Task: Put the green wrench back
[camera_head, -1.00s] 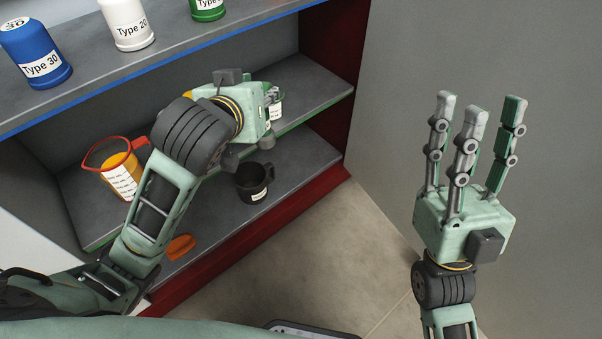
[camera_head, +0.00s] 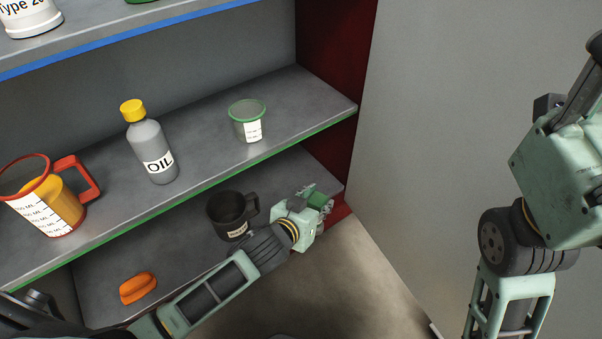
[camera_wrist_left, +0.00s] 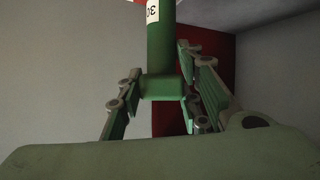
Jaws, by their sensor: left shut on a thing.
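The green wrench (camera_wrist_left: 160,50) shows in the left wrist view as a green shaft with a white label and a wider green end. My left gripper (camera_wrist_left: 157,98) has its fingers on both sides of that end and is shut on it. In the head view my left gripper (camera_head: 308,207) is low at the right end of the lower shelf, beside the black mug, with a green piece of the wrench (camera_head: 318,199) at its fingers. The rest of the wrench is hidden there. My right gripper (camera_head: 575,125) is at the right edge, its fingertips cut off.
The black mug (camera_head: 230,214) and an orange object (camera_head: 138,288) are on the lower shelf. The middle shelf (camera_head: 205,165) holds an oil bottle (camera_head: 150,145), a green-rimmed cup (camera_head: 247,121) and a red-rimmed measuring jug (camera_head: 55,205). A dark red side wall (camera_head: 335,60) closes the right.

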